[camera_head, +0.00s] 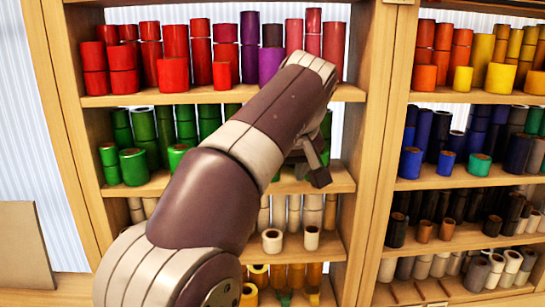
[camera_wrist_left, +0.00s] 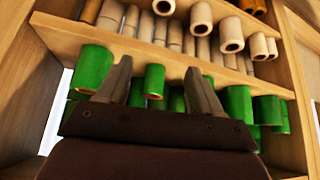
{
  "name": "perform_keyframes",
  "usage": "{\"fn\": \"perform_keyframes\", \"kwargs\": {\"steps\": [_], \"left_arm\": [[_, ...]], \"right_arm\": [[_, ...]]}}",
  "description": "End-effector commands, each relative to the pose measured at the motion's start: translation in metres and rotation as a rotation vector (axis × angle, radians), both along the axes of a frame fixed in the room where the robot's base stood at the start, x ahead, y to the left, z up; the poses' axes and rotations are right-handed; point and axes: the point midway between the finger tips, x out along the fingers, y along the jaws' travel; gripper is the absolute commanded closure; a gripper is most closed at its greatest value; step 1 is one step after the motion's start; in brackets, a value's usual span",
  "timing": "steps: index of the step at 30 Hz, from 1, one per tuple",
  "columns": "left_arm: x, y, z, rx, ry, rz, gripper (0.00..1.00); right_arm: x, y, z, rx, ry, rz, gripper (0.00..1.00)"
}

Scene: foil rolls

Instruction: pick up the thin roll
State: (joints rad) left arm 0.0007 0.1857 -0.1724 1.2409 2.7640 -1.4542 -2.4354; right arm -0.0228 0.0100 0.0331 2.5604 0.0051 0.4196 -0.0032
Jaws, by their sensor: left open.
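Rolls of many colours and widths stand on wooden shelves; I cannot tell which one is the thin roll. My left gripper (camera_head: 313,168) is in front of the right part of the green rolls' shelf, partly hidden by my own arm. In the left wrist view, which looks upside down, the left gripper (camera_wrist_left: 158,66) has its fingers apart. A green roll (camera_wrist_left: 154,80) shows between and beyond them, and nothing is held. More green rolls (camera_wrist_left: 92,66) are beside it. My right gripper is not in view.
The left bookcase has red and purple rolls (camera_head: 174,42) above, green rolls (camera_head: 134,166) in the middle, and cream rolls (camera_head: 272,240) below. A wooden upright (camera_head: 372,150) divides it from the right bookcase, which holds orange, blue and dark rolls. My arm hides much of the green shelf.

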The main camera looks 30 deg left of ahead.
Motion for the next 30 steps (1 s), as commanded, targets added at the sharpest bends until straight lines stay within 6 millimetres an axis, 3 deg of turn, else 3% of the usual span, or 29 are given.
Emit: {"fn": "perform_keyframes", "kwargs": {"steps": [9,13,18,24,30], "left_arm": [[0.040,0.038,0.004,0.000,0.004,0.004,0.34],[0.044,0.041,-0.010,0.000,0.004,0.001,0.34],[0.044,0.041,-0.012,0.000,0.002,0.000,0.34],[0.044,0.041,-0.012,0.000,0.001,0.001,0.90],[0.044,0.040,-0.012,0.000,0.004,0.000,0.90]], "right_arm": [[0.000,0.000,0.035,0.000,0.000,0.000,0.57],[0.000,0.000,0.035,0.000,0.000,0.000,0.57],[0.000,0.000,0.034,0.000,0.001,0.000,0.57],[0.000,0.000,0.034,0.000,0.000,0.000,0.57],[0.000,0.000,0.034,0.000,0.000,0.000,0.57]]}}
